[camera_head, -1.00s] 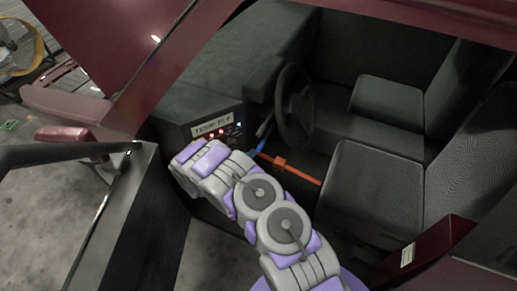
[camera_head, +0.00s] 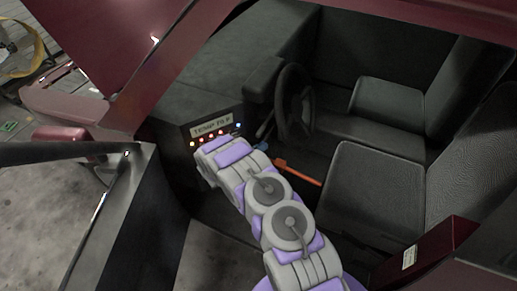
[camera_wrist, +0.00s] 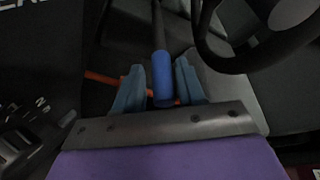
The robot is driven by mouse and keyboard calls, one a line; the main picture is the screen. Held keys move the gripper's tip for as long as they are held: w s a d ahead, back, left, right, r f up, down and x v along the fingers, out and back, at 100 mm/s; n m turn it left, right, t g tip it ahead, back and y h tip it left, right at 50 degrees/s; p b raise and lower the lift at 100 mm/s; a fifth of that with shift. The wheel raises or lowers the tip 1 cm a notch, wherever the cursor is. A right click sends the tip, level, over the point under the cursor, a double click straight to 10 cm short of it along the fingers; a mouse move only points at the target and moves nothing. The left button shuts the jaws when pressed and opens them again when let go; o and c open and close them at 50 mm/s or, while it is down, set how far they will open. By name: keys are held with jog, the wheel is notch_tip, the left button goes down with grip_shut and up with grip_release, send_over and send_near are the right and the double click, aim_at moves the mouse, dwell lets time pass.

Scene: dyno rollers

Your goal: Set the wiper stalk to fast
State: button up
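A stalk with a dark shaft and a blue cylindrical tip (camera_wrist: 162,78) runs down the middle of the wrist view, beside the steering wheel (camera_wrist: 240,55). I take it for the wiper stalk. My gripper (camera_wrist: 159,92) has its two blue-grey fingers apart, one on each side of the blue tip, with a gap visible on both sides. Whether the fingers are level with the tip in depth is hard to tell.
An orange bar (camera_head: 298,172) lies below the steering wheel and passes behind my fingers in the wrist view. A dash panel with a temperature display (camera_head: 212,127) and several lights is close to my wrist. The open door (camera_head: 120,215) and the seats (camera_head: 375,185) flank my arm.

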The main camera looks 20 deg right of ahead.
jog(key=shift+d, duration=0.2)
jog(key=c, duration=0.3)
grip_shut()
jog(key=shift+f, duration=0.1)
